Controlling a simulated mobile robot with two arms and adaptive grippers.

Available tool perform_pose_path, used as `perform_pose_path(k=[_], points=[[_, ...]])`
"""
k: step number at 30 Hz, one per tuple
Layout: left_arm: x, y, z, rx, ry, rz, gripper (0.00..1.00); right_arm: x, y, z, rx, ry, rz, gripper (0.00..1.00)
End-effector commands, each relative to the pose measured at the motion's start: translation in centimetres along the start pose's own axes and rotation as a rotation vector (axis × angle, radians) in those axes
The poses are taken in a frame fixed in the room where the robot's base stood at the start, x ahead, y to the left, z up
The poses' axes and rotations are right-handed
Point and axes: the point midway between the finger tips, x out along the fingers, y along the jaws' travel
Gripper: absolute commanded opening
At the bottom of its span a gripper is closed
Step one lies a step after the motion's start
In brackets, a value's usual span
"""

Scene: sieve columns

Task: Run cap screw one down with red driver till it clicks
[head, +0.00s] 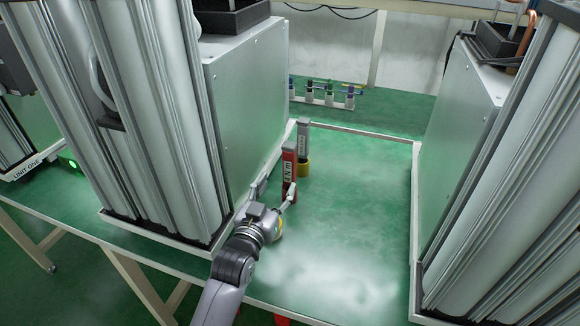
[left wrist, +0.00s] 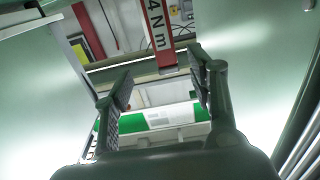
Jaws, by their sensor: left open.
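The red driver (head: 289,168) stands upright on the green bench between two large units, with "4 N m" on its label. It also shows in the left wrist view (left wrist: 159,38), at top centre beyond the fingertips. My left gripper (head: 276,192) is open, low and just in front of the red driver. In the left wrist view its two fingers (left wrist: 160,85) are spread with nothing between them. I cannot make out cap screw one in either view. My right gripper is not in view.
A tall column unit (head: 245,100) is close on the left, another (head: 462,150) on the right. A small rack (head: 322,100) stands at the back. The bench (head: 355,210) between is clear.

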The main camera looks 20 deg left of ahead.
Motion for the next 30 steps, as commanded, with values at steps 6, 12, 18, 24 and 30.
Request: perform_pose_path(k=[6, 12, 18, 24, 30], points=[[4.5, 0.0, -0.1, 0.000, 0.000, 0.000, 0.52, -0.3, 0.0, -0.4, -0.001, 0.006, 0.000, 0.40], [6.3, 0.0, 0.0, -0.001, -0.002, 0.000, 0.52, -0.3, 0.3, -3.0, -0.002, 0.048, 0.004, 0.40], [8.2, -0.3, -0.3, 0.000, 0.000, 0.000, 0.52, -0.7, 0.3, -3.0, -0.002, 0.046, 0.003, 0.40], [10.8, -0.5, -0.2, -0.001, -0.001, 0.001, 0.52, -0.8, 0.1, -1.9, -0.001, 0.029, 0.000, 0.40], [11.6, -0.5, -0.1, -0.001, -0.002, 0.001, 0.52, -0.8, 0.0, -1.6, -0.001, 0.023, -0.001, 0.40]])
